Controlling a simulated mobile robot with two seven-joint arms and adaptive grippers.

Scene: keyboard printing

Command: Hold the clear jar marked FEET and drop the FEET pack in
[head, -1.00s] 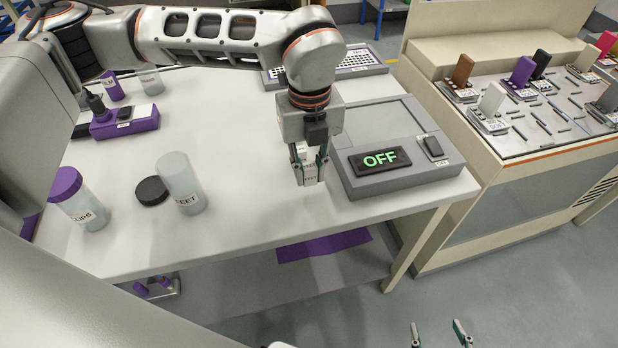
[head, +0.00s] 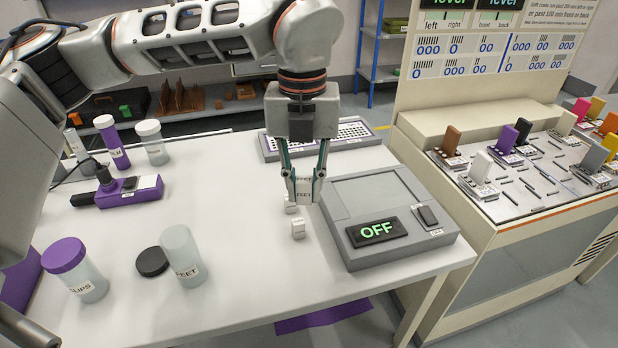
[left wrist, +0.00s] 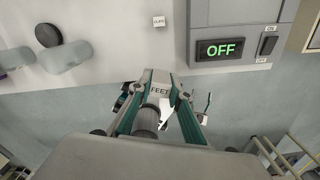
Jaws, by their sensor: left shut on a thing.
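The clear FEET jar (head: 183,260) stands upright and open at the left front of the table, with its label facing front. Its black lid (head: 152,262) lies beside it. My left gripper (head: 303,196) is shut on the white FEET pack (head: 304,187) and holds it above the table, well to the right of the jar. The pack's FEET label also shows in the left wrist view (left wrist: 158,89). In that view the jar (left wrist: 68,56) is at upper left.
A purple-lidded CLIPS jar (head: 80,272) stands left of the FEET jar. A grey box with an OFF display (head: 378,231) is to the right.

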